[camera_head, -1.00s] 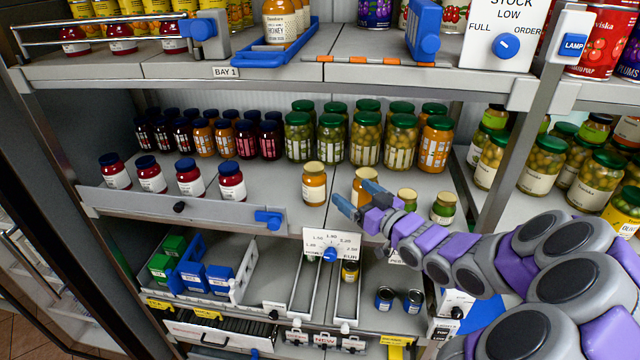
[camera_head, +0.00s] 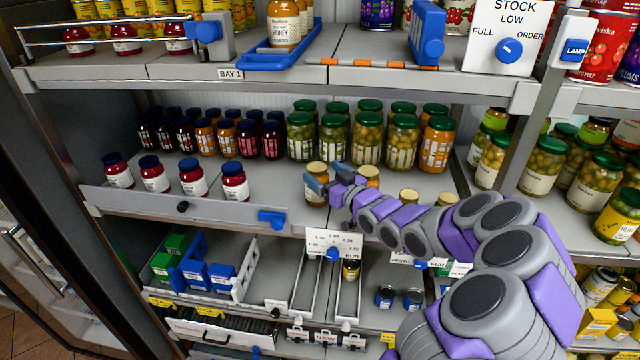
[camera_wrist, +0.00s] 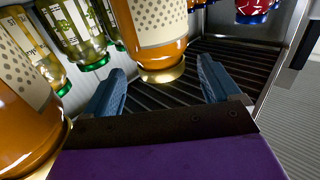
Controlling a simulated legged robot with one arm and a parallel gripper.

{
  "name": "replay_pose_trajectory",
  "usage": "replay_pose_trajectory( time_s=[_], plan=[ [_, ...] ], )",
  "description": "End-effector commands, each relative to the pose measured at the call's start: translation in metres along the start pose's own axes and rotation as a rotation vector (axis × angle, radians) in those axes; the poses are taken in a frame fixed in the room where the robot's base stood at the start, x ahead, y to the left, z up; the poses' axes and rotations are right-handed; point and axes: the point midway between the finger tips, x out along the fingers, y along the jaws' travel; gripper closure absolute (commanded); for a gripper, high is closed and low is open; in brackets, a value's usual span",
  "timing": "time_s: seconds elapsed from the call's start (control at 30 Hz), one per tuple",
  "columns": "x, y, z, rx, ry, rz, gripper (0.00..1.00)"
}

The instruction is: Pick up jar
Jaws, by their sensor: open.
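An orange jar with a gold lid (camera_head: 316,192) stands on the middle shelf, partly hidden by my gripper (camera_head: 326,177). My gripper is open at this jar's upper right, with its blue fingers near the lid. The wrist view looks upside down. There the orange jar (camera_wrist: 160,28) lies ahead, between the lines of the two open fingers (camera_wrist: 160,88), with its gold lid lowest. I cannot tell whether the fingers touch it. A second gold-lidded orange jar (camera_head: 369,172) is partly behind my wrist; it looms close at left in the wrist view (camera_wrist: 22,95).
Red jars with blue lids (camera_head: 193,180) stand left along the shelf's front rail (camera_head: 150,202). Green-lidded jars (camera_head: 367,140) line the back. Smaller gold-lidded jars (camera_head: 408,196) are by my arm.

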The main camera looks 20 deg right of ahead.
Motion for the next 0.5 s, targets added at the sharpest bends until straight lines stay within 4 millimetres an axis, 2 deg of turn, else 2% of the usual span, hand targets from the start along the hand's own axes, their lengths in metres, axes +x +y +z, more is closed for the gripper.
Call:
replay_pose_trajectory(
  time_s=[0.23,0.5],
  plan=[
    [0.010,0.003,0.000,0.003,0.001,-0.001,0.10],
    [0.039,0.009,0.002,0.004,-0.002,0.000,0.10]
  ],
)
